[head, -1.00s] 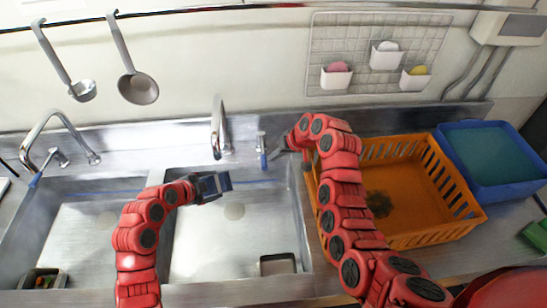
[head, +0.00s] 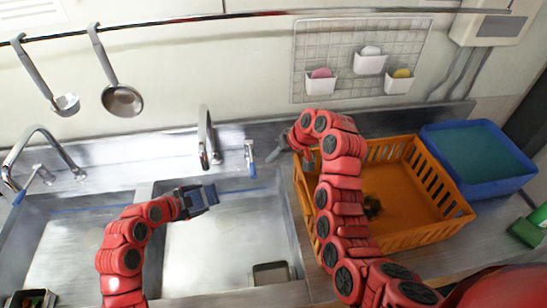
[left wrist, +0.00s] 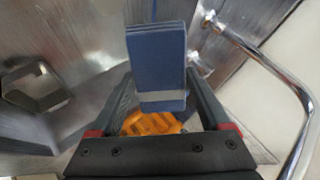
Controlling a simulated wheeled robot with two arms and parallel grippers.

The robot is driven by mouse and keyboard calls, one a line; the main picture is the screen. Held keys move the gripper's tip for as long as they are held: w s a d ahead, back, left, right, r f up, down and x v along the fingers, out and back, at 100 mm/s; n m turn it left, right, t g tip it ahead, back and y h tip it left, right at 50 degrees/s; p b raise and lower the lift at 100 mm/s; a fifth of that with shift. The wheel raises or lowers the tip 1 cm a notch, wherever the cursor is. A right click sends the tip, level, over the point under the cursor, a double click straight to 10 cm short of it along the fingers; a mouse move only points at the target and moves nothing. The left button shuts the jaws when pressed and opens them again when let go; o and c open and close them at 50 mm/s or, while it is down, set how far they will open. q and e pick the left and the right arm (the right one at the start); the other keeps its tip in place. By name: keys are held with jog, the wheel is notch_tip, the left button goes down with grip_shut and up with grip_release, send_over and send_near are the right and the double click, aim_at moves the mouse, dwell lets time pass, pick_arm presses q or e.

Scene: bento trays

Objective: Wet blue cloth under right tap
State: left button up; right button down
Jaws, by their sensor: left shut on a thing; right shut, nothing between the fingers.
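The blue cloth (head: 208,196) is a dark blue folded block. My left gripper (head: 196,198) is shut on it, above the right sink basin, just in front of and below the spout of the right tap (head: 204,138). In the left wrist view the cloth (left wrist: 157,55) stands out between the fingers. I cannot tell whether it lies exactly under the outlet, and I see no clear water stream. The right tap's blue-tipped lever (head: 250,160) stands right of the spout. My right gripper (head: 273,155) is shut and empty, slightly right of the lever and apart from it.
An orange basket (head: 450,205) stands right of the sink, behind my right arm, with a blue tub (head: 510,183) beyond it. A left tap (head: 45,130) serves the left basin. Ladles (head: 122,100) hang from a rail. The right basin floor is largely clear.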

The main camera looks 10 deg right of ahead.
pick_arm(q)
jog(key=s+a+b, duration=0.1)
jog(key=s+a, duration=0.3)
jog(key=s, duration=0.1)
jog(key=shift+s, duration=0.15)
dwell(1.2)
jog(key=v, duration=0.6)
jog(key=shift+s+a, duration=0.2)
dwell(1.4)
